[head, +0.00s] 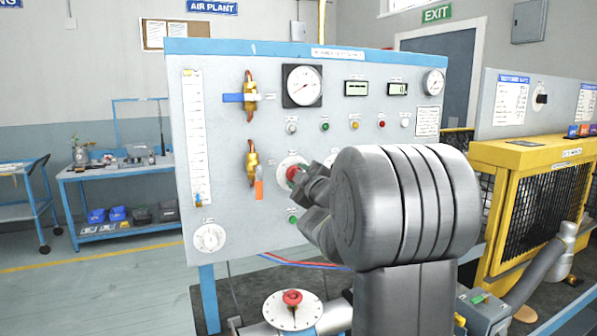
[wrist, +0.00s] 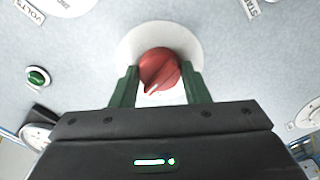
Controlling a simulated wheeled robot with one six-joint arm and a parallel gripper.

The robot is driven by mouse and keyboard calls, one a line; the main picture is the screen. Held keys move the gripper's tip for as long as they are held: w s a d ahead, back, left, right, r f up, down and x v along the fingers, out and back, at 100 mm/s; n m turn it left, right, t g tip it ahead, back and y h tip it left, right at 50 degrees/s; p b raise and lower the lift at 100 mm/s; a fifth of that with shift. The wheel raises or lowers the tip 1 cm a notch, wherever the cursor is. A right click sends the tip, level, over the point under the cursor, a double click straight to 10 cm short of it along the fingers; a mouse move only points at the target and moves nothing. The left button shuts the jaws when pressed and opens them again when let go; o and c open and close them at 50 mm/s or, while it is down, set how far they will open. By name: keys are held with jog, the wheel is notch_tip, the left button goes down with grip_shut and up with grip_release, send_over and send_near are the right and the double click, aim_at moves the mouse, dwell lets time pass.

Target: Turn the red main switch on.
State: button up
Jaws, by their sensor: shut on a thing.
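The red main switch (wrist: 158,70) is a round red knob on a white disc on the panel. In the wrist view its pointer mark faces down and slightly left. My gripper (wrist: 160,85) has one green finger on each side of the knob and is shut on it. In the head view the red switch (head: 292,173) shows at the lower middle of the panel, partly hidden by my gripper (head: 299,180) and wrist. The lettering on the disc is mostly hidden.
The panel (head: 225,130) carries gauges, lamps and two brass valves (head: 250,95) left of the switch. A green knob (wrist: 37,77) sits left in the wrist view. A red-knobbed flange (head: 292,300) is below the panel. A yellow cage (head: 540,200) stands right.

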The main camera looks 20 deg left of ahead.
jog(key=m+p, duration=0.5)
jog(key=m, duration=0.5)
jog(key=shift+f, duration=0.1)
jog(key=shift+m, duration=0.5)
jog(key=o, duration=1)
jog(key=shift+c, duration=0.2)
jog(key=b+v, duration=0.2)
jog(key=v, duration=1.2)
jog(key=shift+a, duration=0.15)
